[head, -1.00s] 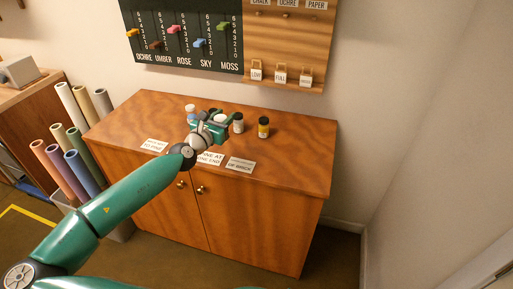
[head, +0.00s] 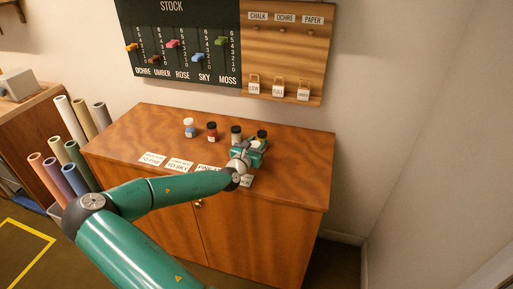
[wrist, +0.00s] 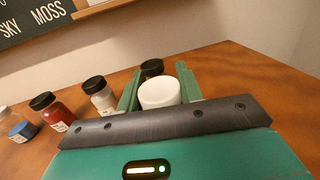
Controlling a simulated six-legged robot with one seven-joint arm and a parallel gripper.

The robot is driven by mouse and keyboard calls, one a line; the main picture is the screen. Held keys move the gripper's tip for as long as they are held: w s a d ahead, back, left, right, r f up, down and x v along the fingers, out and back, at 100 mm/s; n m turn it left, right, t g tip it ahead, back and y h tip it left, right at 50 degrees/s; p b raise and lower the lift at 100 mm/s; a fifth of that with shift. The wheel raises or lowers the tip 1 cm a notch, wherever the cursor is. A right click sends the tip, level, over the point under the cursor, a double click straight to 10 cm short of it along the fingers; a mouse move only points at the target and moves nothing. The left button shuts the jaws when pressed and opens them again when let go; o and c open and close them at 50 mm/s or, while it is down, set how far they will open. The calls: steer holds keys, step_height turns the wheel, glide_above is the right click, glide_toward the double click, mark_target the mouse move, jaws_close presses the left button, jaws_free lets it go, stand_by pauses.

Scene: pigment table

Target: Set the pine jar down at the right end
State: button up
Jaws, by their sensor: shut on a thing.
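My gripper (head: 250,146) is over the right part of the cabinet top, in front of the rightmost jar of the row. In the wrist view its two green fingers are shut on a white-lidded jar (wrist: 160,93). The held jar's body is hidden, so its colour and whether it touches the wood cannot be told. The row holds a blue jar with a white lid (head: 190,130), a red jar with a black lid (head: 212,132), a pale jar with a black lid (head: 236,134) and a black-lidded yellow jar (head: 262,135), partly hidden behind my gripper.
The wooden cabinet top (head: 300,165) is clear to the right of my gripper. Several white text cards (head: 180,164) lie along its front edge, some partly covered by my arm. A stock board (head: 185,45) hangs on the wall behind. Rolled tubes (head: 65,115) stand at the left.

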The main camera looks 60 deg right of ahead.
steer(key=shift+a+f, duration=0.1)
steer(key=shift+f, duration=0.8)
steer(key=shift+f, duration=0.1)
steer(key=o, duration=1)
steer(key=shift+o, duration=0.2)
steer(key=a, duration=1.2)
steer(key=shift+w, duration=0.1)
